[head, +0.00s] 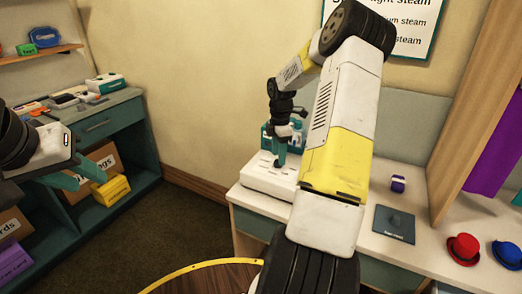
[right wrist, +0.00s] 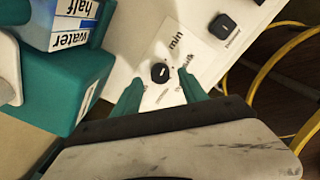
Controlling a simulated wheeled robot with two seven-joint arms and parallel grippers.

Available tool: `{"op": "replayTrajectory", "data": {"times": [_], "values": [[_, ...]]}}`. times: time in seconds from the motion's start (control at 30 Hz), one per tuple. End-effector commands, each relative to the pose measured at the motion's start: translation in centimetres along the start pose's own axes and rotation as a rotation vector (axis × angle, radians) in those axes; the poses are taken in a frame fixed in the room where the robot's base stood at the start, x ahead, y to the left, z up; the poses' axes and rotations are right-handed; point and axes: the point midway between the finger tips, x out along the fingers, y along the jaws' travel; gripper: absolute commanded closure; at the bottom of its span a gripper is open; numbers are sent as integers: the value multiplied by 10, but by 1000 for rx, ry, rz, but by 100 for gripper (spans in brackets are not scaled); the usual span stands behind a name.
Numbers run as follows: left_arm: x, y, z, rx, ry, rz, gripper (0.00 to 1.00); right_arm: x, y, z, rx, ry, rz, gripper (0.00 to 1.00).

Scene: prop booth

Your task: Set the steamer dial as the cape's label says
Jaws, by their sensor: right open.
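The white steamer (head: 262,180) stands on the left part of the pale counter. In the right wrist view its top panel carries a round black dial (right wrist: 160,73) with a small light mark, and "min" is printed beside it; other print is too blurred to read. My right gripper (right wrist: 160,92) is open, its teal fingertips apart on either side of the dial; I cannot tell if they touch it. Purple cloth (head: 497,150), possibly the cape, hangs at the right; no label shows. My left gripper (head: 80,176) is open and empty at the far left.
A partly hidden steam sign (head: 412,30) hangs on the wall. Red (head: 463,249) and blue hats (head: 507,254) and a dark mat (head: 394,224) lie at right.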

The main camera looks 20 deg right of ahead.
Motion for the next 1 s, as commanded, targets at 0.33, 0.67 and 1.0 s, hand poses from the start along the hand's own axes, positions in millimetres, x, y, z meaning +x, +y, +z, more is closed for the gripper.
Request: {"op": "replayTrajectory", "data": {"times": [0.33,0.67,1.0], "values": [[0,0,0,0,0,0,64,22,0,0,1,0,1,50],[0,0,0,0,0,0,64,21,0,0,1,0,1,85],[0,0,0,0,0,0,64,21,0,0,14,-1,1,100]]}}
